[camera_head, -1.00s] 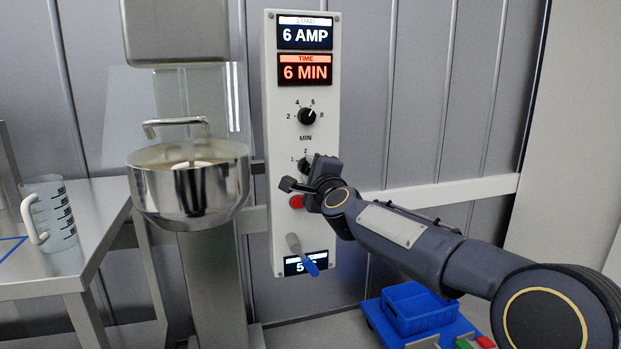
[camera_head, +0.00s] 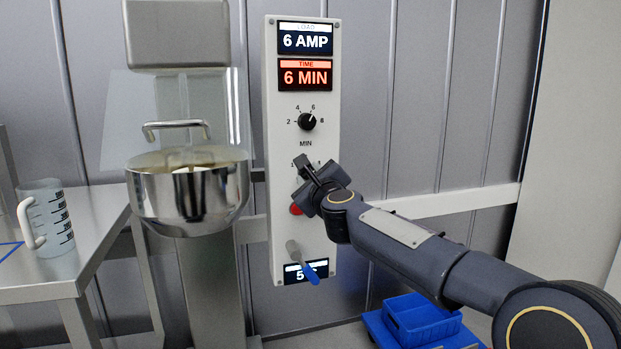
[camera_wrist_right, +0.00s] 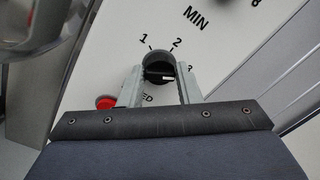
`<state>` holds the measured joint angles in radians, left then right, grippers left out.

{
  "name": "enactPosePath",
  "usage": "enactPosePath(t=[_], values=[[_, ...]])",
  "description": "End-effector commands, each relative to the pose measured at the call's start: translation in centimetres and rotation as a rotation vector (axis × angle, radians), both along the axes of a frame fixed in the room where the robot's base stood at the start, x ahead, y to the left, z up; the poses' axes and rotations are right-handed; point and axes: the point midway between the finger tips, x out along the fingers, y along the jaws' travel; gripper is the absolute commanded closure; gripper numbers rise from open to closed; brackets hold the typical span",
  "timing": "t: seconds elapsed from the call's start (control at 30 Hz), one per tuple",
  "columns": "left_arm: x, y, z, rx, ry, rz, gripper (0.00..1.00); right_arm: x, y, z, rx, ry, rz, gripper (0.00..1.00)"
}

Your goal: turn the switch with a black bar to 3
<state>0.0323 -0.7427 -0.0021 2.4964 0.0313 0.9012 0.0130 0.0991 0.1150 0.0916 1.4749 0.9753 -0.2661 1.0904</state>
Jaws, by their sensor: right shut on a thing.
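The switch with a black bar (camera_wrist_right: 158,69) sits on the white control panel (camera_head: 270,225), below the MIN dial. In the right wrist view it lies between the two fingers of my right gripper (camera_wrist_right: 160,84), which is shut on it. The bar's white mark points to the right, roughly toward the 3, whose figure is partly covered by a finger. The 1 and 2 are clear above the switch. In the head view my right gripper (camera_head: 308,180) covers most of the switch. My left gripper is not in view.
The MIN dial (camera_head: 307,121) is above and a red button (camera_head: 296,209) just below the gripper. A steel mixing bowl (camera_head: 190,194) stands left of the panel, and a blue crate (camera_head: 422,319) is low at right.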

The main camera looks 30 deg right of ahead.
Motion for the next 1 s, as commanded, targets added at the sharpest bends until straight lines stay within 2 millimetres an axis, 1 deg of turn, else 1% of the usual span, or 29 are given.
enactPosePath(t=[0.03,0.43,0.47,0.5,0.6,0.87,1.0], values=[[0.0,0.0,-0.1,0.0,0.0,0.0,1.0,0.1,0.0,-0.4,0.005,0.005,0.001,0.92],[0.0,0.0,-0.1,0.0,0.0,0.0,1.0,0.1,0.1,-0.4,0.011,0.005,0.002,0.92],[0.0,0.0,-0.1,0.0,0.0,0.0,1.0,0.1,0.1,-0.4,0.011,0.005,0.002,0.66],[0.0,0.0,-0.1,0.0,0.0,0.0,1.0,0.1,0.1,-0.4,0.01,0.005,0.001,0.6],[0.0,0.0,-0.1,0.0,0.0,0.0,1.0,0.1,0.0,-0.3,0.01,0.003,0.001,0.49],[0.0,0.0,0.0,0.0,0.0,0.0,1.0,0.0,0.1,-0.1,0.008,0.001,0.001,0.49],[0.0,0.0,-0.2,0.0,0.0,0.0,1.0,-1.2,0.3,-0.1,0.008,0.0,0.001,0.49]])
